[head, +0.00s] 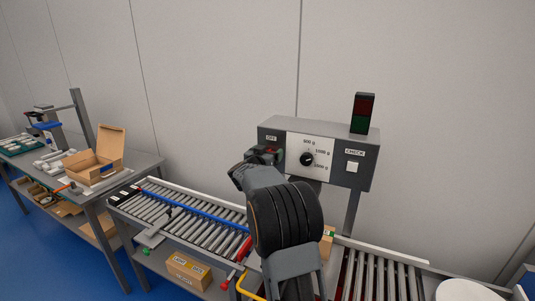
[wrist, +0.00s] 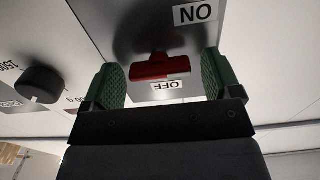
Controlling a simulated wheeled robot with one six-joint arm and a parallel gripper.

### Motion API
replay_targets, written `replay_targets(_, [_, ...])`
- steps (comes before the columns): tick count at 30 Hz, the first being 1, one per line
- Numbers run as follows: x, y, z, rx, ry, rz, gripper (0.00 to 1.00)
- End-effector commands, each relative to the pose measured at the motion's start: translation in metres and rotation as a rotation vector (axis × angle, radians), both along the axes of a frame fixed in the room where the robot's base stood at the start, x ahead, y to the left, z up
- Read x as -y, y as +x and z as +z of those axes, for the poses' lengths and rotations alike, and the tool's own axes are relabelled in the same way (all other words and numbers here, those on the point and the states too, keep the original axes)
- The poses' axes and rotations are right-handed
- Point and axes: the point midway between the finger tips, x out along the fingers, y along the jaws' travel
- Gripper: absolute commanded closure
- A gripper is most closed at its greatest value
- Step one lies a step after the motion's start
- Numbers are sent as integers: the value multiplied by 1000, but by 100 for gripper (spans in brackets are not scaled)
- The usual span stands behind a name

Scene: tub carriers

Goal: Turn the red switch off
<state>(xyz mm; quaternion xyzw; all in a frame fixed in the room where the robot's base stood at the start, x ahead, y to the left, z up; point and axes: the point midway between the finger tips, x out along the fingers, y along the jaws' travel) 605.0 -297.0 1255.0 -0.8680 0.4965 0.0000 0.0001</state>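In the wrist view, the red switch (wrist: 160,68) is a short red bar on a grey plate, lying across the picture. An upside-down OFF label (wrist: 167,87) is just below it and an upside-down ON label (wrist: 195,14) is at the upper right. My gripper (wrist: 162,80) is open, with one green finger on each side of the switch and a gap to each end. I cannot tell whether it touches the switch. In the head view, my gripper (head: 266,153) is at the left part of the grey control box (head: 348,174) and mostly hides the switch.
A black dial (head: 307,159) and a white button (head: 352,167) are on the same box. A dark signal lamp (head: 362,112) stands on top. A roller conveyor (head: 185,213) runs below, and a bench with an open carton (head: 97,153) is at left.

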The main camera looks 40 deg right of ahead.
Motion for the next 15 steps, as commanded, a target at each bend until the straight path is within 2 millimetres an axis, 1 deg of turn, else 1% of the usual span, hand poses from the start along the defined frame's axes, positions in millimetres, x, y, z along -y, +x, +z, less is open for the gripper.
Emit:
replay_targets(1, [0, 0, 0, 0, 0, 0, 22])
replay_targets(12, [0, 0, 0, 0, 0, 0, 57])
replay_targets(14, [0, 0, 0, 0, 0, 0, 63])
replay_targets(15, [0, 0, 0, 0, 0, 0, 64])
